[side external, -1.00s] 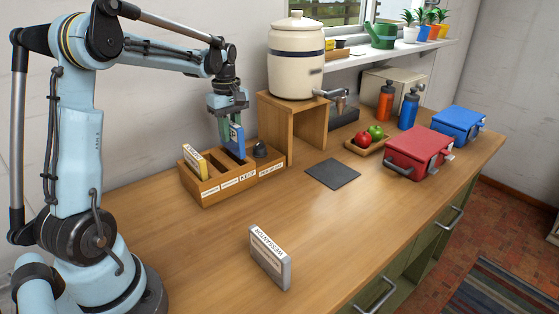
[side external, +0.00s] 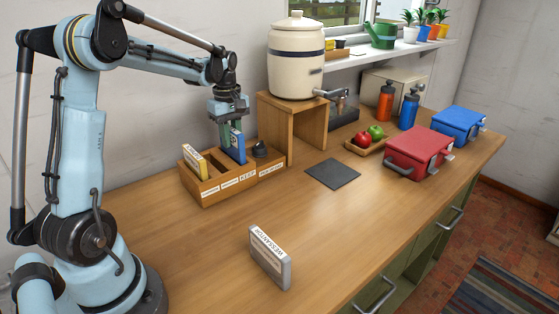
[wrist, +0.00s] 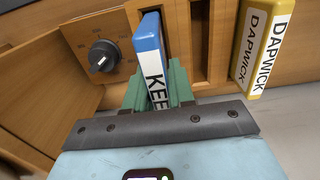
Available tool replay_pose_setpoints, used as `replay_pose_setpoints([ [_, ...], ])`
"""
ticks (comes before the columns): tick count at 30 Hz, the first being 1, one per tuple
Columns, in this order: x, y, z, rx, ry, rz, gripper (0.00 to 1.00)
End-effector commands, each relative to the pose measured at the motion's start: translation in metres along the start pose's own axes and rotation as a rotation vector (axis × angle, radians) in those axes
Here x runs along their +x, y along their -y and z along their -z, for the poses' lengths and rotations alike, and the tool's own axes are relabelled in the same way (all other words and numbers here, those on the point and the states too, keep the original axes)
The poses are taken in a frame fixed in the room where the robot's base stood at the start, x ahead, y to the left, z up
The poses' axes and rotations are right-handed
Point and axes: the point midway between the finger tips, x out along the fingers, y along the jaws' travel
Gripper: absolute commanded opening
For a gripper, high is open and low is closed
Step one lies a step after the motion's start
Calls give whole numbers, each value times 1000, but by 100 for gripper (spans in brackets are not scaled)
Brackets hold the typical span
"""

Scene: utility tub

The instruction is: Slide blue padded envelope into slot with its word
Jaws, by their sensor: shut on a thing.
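The blue padded envelope (side external: 238,149) stands upright with its lower part inside a slot of the wooden rack (side external: 207,192). In the wrist view the envelope (wrist: 148,38) has a white label whose visible letters read "KEE"; the rest is hidden. My gripper (side external: 230,122) is shut on its upper end, its green fingers (wrist: 158,90) on either side. A label that looks like "KEET" (side external: 247,176) is on the rack's front, roughly below the envelope. A yellow envelope (side external: 195,160), labelled "DAPWICK" in the wrist view (wrist: 262,45), stands in another slot to the left.
A dark knob (wrist: 103,56) sits on the rack beside the envelope. A grey labelled piece (side external: 270,262) stands on the front counter. A wooden stand (side external: 305,125) with a crock is close on the right. A dark mat (side external: 332,173) lies on open counter.

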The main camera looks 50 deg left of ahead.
Motion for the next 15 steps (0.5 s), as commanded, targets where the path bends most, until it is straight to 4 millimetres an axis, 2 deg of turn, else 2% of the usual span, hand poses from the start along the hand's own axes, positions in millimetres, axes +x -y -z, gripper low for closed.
replay_pose_setpoints([
  [15, 12, 0, 0, 0, 0, 0, 0],
])
